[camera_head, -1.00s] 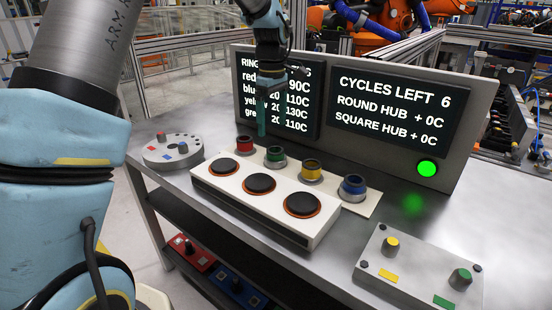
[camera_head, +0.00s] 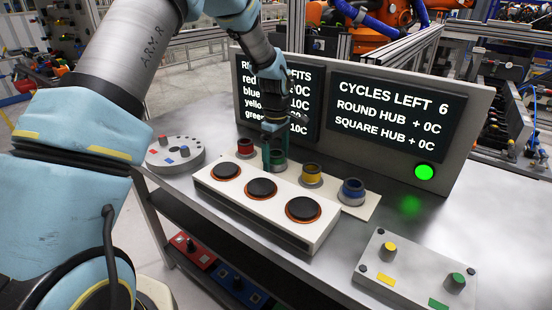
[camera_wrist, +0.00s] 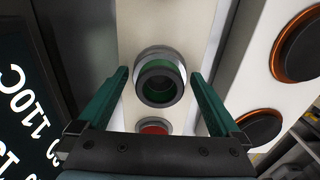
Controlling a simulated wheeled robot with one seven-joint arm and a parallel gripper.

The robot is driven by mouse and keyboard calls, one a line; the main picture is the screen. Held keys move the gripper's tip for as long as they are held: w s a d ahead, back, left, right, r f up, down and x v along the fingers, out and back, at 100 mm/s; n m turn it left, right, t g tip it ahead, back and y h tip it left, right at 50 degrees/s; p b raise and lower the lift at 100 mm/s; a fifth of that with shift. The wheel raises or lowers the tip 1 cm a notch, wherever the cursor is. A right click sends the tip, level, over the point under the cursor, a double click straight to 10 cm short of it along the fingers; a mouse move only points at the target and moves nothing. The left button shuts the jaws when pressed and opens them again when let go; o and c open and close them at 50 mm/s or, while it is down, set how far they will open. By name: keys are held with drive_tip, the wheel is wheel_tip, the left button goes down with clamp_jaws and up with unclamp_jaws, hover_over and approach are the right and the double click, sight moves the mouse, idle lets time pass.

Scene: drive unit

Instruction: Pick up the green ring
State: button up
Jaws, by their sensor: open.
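The green ring (camera_head: 277,159) stands second from the left in a row on a white plate, behind the box with black discs. In the wrist view a grey metal ring with a green inside (camera_wrist: 161,78) sits between my fingertips, nearer the far side of them. My gripper (camera_head: 274,158) is over the green ring, its teal fingers pointing down and partly hiding it. In the wrist view my gripper (camera_wrist: 161,75) is open, with a finger on each side of the ring and gaps to both. Whether the fingertips are level with the ring I cannot tell.
The red ring (camera_head: 245,148) is left of the green one; yellow (camera_head: 311,174) and blue (camera_head: 353,190) rings stand to the right. The white box (camera_head: 262,204) with black discs is in front. The display panel (camera_head: 403,110) stands close behind.

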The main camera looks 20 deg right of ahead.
clamp_jaws()
idle(0.8)
